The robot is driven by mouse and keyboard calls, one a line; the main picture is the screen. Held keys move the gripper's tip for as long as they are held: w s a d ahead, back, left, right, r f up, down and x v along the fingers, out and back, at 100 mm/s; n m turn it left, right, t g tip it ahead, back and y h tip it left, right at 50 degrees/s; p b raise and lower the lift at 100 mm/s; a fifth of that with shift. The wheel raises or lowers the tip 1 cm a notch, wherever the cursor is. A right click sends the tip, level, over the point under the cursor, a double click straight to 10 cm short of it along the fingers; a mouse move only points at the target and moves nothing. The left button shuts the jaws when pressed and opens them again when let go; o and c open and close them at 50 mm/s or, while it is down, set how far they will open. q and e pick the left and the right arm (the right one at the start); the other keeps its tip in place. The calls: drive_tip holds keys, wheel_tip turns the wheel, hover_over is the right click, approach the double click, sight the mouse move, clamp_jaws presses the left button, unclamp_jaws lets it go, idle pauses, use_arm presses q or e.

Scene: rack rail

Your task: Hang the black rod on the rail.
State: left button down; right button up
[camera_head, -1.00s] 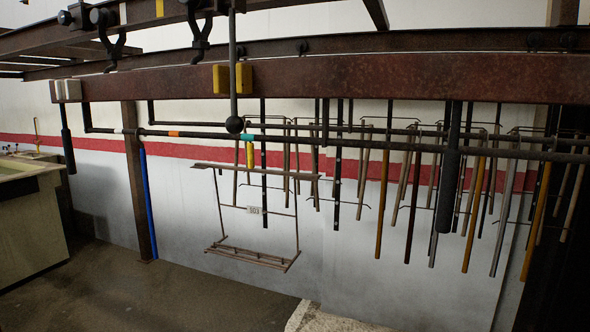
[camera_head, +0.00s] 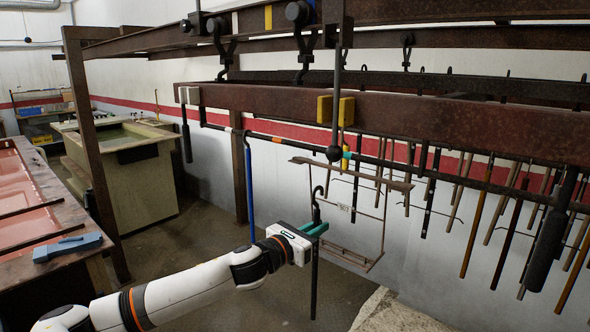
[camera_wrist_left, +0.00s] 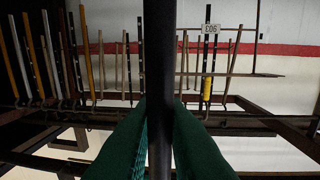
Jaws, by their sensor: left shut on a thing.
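The black rod (camera_head: 314,280) hangs upright in my left gripper (camera_head: 318,229), its hook at the top and its long shaft running down below the fingers. In the left wrist view the rod (camera_wrist_left: 159,70) crosses the middle, between the green fingertips (camera_wrist_left: 160,105). My left gripper is shut on it. The rail (camera_head: 305,146) is a thin dark bar with white, orange and teal bands. The rod's hook is below the rail in the picture, apart from it. My right gripper is not in view.
A blue rod (camera_head: 249,190) hangs from the rail on the left. A wire rack with a tag (camera_head: 343,208) hangs just behind the held rod. Several rods hang at right.

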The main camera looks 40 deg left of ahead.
use_arm(q)
drive_tip(key=a+r+n+y+p, duration=0.1)
drive_tip(key=a+r+y, duration=0.1)
drive_tip(key=a+r, duration=0.65)
drive_tip(key=w+d+f+p, duration=0.1)
drive_tip(key=w+d+p, duration=0.1)
drive_tip(key=w, duration=0.6)
drive_tip(key=shift+w+d+f+p, duration=0.15)
drive_tip(key=shift+w+d+p, duration=0.1)
drive_tip(key=shift+w+p, duration=0.2)
drive_tip(key=shift+f, duration=0.25)
idle(0.4)
drive_tip(key=c, duration=1.4)
unclamp_jaws()
drive_tip(key=shift+s, duration=0.1)
drive_tip(key=shift+o, duration=0.2)
drive_tip(key=s+b, duration=0.6)
drive_tip(key=s, duration=0.6)
drive_tip(key=shift+a+f, duration=0.15)
drive_tip(key=shift+a, duration=0.3)
